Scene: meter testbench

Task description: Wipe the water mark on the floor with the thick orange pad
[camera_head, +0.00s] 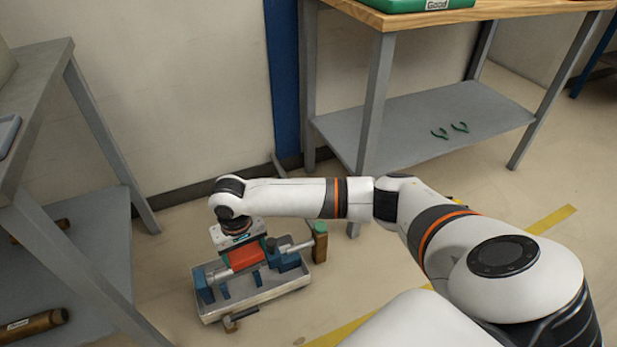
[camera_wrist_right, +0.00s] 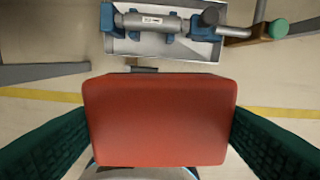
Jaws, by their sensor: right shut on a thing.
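The thick orange pad (camera_head: 243,257) is red-orange and block-shaped. It fills the middle of the right wrist view (camera_wrist_right: 160,120). My right gripper (camera_head: 242,250) is shut on the pad, with a dark green finger at each side of it in the wrist view. In the head view the pad is in front of or above a grey metal tray (camera_head: 262,298); I cannot tell its exact height. I cannot make out a water mark on the beige floor (camera_head: 180,250); the arm and tray hide part of it. My left gripper is not in view.
The tray holds a grey pipe piece with blue clamps (camera_wrist_right: 160,22). A brown post with a green top (camera_head: 320,243) stands beside it. A grey shelf unit (camera_head: 100,250) is at left, a wood-topped bench (camera_head: 480,12) behind. A yellow line (camera_head: 552,219) crosses the floor.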

